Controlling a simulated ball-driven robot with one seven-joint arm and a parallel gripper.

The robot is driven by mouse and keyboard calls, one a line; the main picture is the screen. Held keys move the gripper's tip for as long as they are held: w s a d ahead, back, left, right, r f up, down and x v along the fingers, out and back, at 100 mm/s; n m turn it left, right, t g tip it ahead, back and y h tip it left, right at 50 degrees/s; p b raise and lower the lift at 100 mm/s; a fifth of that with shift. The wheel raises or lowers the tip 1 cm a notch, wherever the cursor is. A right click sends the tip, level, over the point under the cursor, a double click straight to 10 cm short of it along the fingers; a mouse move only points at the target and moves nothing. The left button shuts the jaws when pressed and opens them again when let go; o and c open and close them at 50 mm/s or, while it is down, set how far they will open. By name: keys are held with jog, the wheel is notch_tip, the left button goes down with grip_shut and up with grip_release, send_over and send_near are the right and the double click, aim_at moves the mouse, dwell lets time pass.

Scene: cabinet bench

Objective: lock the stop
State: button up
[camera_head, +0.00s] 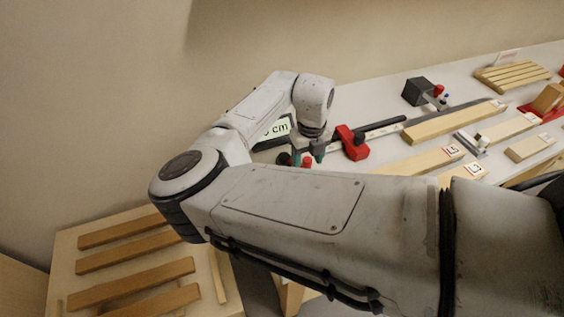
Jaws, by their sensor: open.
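A red stop block (351,142) with a dark knob sits on a pale ruled rail (384,132) in the middle of the bench. My gripper (307,154) is just left of the red block, pointing down, with its fingers apart. A small dark knob (283,158) and a small red part (306,162) show by my fingertips; whether the fingers touch them I cannot tell. A label ending in "cm" (277,130) stands behind my gripper, partly hidden by my arm. My arm covers the near part of the rail.
Several wooden strips (455,123) lie on the right of the bench, some with marked labels. A black block (417,91) with a red part stands at the back. A slatted wooden piece (512,75) lies far right. A rack of wooden strips (135,250) is at lower left.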

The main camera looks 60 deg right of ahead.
jog(key=shift+r+p, duration=3.1)
jog(key=shift+r, duration=1.4)
jog(key=shift+f, duration=0.1)
